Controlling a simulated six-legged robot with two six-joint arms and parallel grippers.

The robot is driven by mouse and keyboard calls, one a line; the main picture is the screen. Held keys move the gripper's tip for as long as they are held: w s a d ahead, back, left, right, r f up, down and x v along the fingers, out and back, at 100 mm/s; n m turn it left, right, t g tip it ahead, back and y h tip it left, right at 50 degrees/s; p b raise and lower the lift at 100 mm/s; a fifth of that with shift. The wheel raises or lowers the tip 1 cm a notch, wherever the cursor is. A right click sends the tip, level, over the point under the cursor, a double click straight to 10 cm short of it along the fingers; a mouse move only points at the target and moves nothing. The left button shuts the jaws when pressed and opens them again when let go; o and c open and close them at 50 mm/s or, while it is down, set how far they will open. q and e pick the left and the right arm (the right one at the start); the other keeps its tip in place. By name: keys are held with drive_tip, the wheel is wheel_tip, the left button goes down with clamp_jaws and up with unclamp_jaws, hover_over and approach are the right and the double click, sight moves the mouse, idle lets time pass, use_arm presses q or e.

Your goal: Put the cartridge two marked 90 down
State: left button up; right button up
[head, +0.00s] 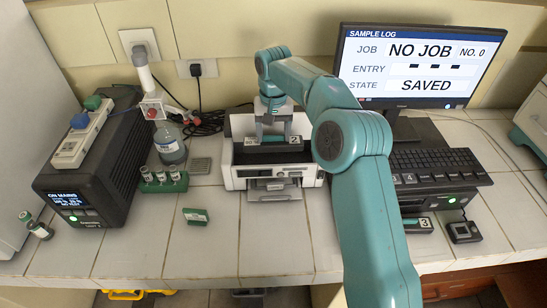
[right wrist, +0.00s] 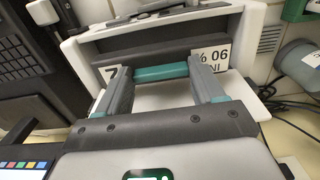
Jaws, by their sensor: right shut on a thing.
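The dark cartridge two (head: 272,146) has a green strip and a white label with a 2. It is at the open top of the white printer (head: 236,172). My right gripper (head: 273,136) reaches down from above and is shut on it. In the right wrist view the cartridge (right wrist: 150,57) lies across both fingers of my right gripper (right wrist: 160,71). Its label there appears upside down and is consistent with 90 %. I cannot tell whether the cartridge rests in the printer or hangs just above. My left gripper is not in view.
Another cartridge marked 3 (head: 425,224) lies at the right, below the keyboard (head: 435,162). A green block (head: 195,216) and a green vial rack (head: 163,184) stand left of the printer. The monitor (head: 415,65) shows NO JOB. The tiles before the printer are clear.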

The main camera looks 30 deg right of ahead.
sight(274, 152)
wheel_tip(274, 152, down, 8)
drive_tip(key=shift+r+p, duration=0.1)
drive_tip(key=shift+p, duration=0.25)
drive_tip(key=o, duration=1.3)
drive_tip(key=shift+f, duration=0.2)
drive_tip(key=shift+s, duration=0.1)
drive_tip(key=shift+r, duration=0.1)
wheel_tip(274, 152, up, 12)
drive_tip(key=shift+f, duration=0.2)
drive_tip(key=shift+r, duration=0.3)
